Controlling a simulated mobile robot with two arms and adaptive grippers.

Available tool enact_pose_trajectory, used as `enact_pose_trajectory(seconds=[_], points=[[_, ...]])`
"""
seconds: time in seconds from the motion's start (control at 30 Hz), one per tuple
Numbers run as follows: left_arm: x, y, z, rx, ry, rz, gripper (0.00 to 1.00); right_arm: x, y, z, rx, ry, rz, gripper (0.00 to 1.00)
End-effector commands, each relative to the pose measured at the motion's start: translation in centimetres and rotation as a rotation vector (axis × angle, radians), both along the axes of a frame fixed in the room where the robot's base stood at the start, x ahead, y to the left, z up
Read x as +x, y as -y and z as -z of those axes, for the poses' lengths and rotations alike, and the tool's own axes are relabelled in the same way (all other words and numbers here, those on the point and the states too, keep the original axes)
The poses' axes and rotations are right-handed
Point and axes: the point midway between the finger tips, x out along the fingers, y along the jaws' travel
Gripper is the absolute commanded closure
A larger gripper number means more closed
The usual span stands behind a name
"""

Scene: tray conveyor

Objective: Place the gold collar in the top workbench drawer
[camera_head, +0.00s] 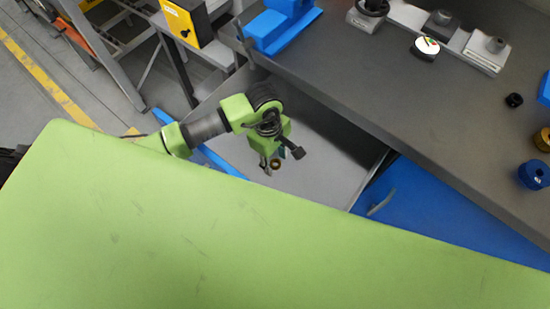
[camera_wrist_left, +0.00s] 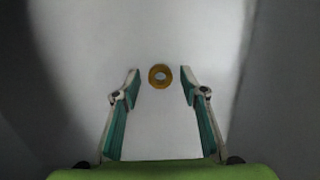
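The gold collar (camera_wrist_left: 160,76) is a small ring in the left wrist view, between the tips of my left gripper (camera_wrist_left: 160,84), with a gap on each side. The gripper is open and does not touch it. In the head view my left gripper (camera_head: 275,165) points down inside the open drawer (camera_head: 335,150), with a small gold spot, the collar (camera_head: 275,162), at its fingertips. The drawer has a grey inside and a blue front. I cannot tell whether the collar rests on the drawer floor or is just above it. My right gripper is out of view.
The grey workbench top (camera_head: 400,90) lies above and right of the drawer. On it are a blue fixture (camera_head: 280,25), several gauges, another gold part (camera_head: 543,139) and a blue ring (camera_head: 535,174). The blue cabinet (camera_head: 430,210) with a handle stands right of the drawer.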

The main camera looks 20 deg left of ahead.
Motion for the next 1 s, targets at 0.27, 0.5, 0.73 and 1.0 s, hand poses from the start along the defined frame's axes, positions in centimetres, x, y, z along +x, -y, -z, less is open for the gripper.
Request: enact_pose_trajectory(seconds=[0.27,0.5,0.73,1.0], points=[[0.2,-0.4,-3.8,0.001,0.004,0.002,0.61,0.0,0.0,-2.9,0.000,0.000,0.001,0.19],[0.4,-0.9,-8.7,0.002,0.003,0.001,0.61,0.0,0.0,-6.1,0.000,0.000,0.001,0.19],[0.5,-1.3,-11.6,0.001,0.000,0.000,0.61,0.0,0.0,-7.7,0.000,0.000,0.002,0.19],[0.5,-1.3,-12.2,0.000,-0.001,0.000,0.61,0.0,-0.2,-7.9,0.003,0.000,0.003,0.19]])
